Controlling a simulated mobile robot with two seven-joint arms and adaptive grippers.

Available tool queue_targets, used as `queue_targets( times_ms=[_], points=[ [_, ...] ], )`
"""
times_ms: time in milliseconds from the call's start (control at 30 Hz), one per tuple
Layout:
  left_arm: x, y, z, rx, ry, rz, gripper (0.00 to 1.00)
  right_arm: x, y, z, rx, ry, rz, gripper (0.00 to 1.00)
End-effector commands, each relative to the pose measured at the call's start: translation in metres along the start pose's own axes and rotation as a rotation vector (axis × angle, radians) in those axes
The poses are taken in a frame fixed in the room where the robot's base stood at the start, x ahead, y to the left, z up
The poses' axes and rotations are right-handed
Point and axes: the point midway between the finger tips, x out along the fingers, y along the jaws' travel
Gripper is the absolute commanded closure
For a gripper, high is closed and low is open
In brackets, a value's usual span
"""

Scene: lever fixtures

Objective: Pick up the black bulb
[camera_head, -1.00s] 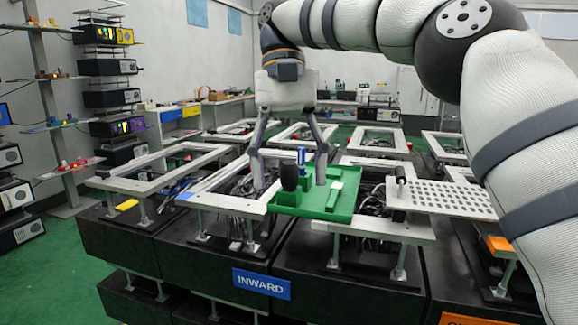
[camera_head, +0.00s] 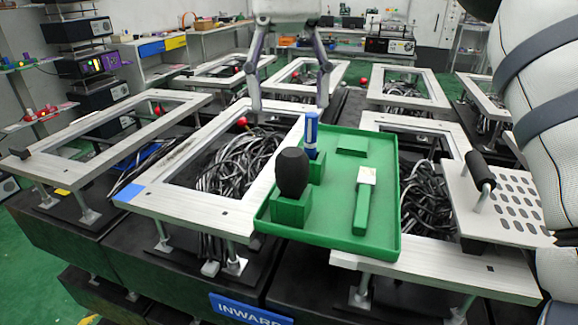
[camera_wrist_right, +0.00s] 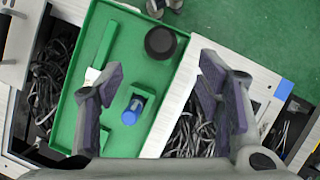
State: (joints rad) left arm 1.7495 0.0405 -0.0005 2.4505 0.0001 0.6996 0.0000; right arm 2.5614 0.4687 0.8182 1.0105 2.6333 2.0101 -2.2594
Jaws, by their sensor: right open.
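The black bulb (camera_head: 292,172) stands upright in a green block holder (camera_head: 291,210) on the green tray (camera_head: 330,228). In the right wrist view the bulb (camera_wrist_right: 160,42) is seen from above, toward the top middle. My right gripper (camera_head: 288,105) is open and empty, its fingers pointing down. In the head view its fingertips appear higher in the picture than the bulb. In the right wrist view the gripper (camera_wrist_right: 155,82) has its fingers spread wide, with the bulb beyond the fingertips. My left gripper is not in view.
A blue cylinder (camera_head: 311,134) stands in another holder right behind the bulb. A white-tipped green tool (camera_head: 364,200) lies at the tray's right. Metal frames with cables surround the tray. A perforated plate with a black handle (camera_head: 480,170) is at the right.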

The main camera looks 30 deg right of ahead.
Motion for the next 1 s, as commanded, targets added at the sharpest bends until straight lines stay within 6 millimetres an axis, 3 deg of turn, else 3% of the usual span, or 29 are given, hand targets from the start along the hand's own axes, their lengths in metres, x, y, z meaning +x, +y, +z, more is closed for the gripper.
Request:
queue_targets(
  times_ms=[100,200,433,700,900,933,1000],
  points=[
    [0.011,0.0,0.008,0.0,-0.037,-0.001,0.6,0.012,0.001,-0.005,0.0,0.01,-0.009,0.4],
    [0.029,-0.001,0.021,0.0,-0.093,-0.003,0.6,0.037,0.0,-0.008,0.001,0.002,-0.001,0.4],
    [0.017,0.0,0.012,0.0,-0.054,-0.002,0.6,0.056,0.001,0.002,0.001,0.024,-0.007,0.4],
    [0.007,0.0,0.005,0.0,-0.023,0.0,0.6,0.1,-0.001,0.007,0.002,0.024,-0.009,0.4],
    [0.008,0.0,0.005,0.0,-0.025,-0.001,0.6,0.103,-0.001,0.006,0.003,0.021,-0.009,0.4],
    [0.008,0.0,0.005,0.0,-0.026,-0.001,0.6,0.103,-0.001,0.006,0.003,0.021,-0.009,0.42],
    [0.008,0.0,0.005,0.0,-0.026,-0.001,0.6,0.103,-0.001,0.006,0.003,0.021,-0.009,0.58]
  ],
)
